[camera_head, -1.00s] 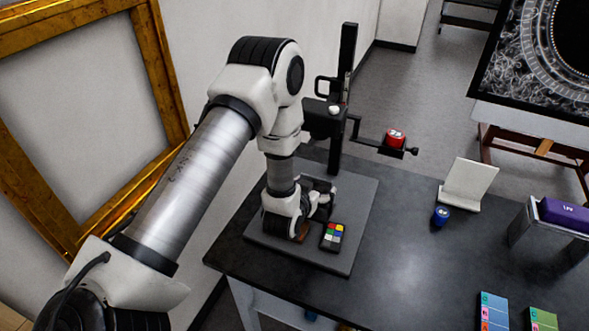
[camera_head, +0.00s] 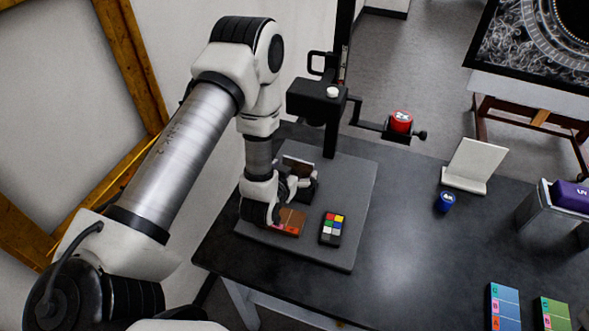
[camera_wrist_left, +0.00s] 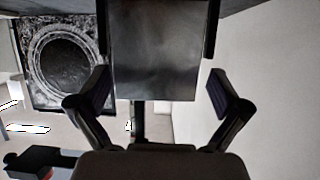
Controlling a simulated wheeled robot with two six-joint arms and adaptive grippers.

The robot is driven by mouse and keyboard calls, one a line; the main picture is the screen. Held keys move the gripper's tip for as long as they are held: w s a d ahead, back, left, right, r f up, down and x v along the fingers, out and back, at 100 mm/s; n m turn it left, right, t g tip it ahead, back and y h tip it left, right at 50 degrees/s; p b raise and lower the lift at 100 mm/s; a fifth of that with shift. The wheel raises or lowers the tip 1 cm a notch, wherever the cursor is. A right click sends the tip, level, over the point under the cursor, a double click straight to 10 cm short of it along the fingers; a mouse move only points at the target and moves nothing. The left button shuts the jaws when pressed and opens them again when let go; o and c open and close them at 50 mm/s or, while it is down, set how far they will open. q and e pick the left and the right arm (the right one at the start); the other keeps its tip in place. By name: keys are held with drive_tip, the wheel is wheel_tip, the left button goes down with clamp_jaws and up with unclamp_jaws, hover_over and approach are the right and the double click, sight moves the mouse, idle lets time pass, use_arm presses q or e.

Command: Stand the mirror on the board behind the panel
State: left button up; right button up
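The mirror (camera_head: 298,163) is a thin plate with a pale top edge, over the rear left of the grey board (camera_head: 350,185). In the left wrist view it is a grey, glossy rectangle (camera_wrist_left: 155,50) with a dark fingertip along each side. My left gripper (camera_head: 300,184) is shut on it. Whether the mirror's lower edge touches the board is hidden. The brown panel (camera_head: 291,221), with small reddish marks, is on the board in front of the mirror, partly behind my left wrist. My right gripper is out of view.
A colour card (camera_head: 333,228) lies on the board right of the panel. A black stand (camera_head: 318,100) rises behind, with a side arm carrying a red piece (camera_head: 401,122). A blue cup (camera_head: 445,202) and white rest (camera_head: 474,165) stand right. The mid-table is clear.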

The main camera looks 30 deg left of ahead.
sight(259, 287)
use_arm(q)
drive_tip(key=shift+w+d, duration=0.1)
drive_tip(key=shift+f, duration=0.1)
drive_tip(key=r+p+v, duration=0.1)
drive_tip(key=p+v, duration=0.3)
drive_tip(key=v, duration=0.8)
drive_tip(key=s+d+f+g, duration=0.1)
drive_tip(key=s+f+g, duration=0.1)
drive_tip(key=f, duration=0.1)
drive_tip(key=s+d+f+g+h, duration=0.1)
drive_tip(key=s+f+g, duration=0.1)
drive_tip(key=s+f, duration=0.1)
drive_tip(key=s+d+f+m+g+h, duration=0.1)
drive_tip(key=s+d+f+g, duration=0.1)
drive_tip(key=f, duration=0.3)
drive_tip(key=shift+s+f+g, duration=0.2)
drive_tip(key=shift+f+g, duration=0.05)
drive_tip(key=shift+g, duration=0.25)
drive_tip(key=s+f+g, duration=0.1)
drive_tip(key=s+g, duration=0.1)
drive_tip(key=s, duration=0.1)
drive_tip(key=s+d+f+g, duration=0.1)
drive_tip(key=s+g, duration=0.1)
drive_tip(key=s, duration=0.1)
drive_tip(key=s+d+f+m+g, duration=0.1)
drive_tip(key=s, duration=0.2)
drive_tip(key=shift+s+d+f+g+h, duration=0.1)
drive_tip(key=shift+s+f+g+h, duration=0.15)
drive_tip(key=shift+g+h, duration=0.15)
drive_tip(key=shift+s, duration=0.25)
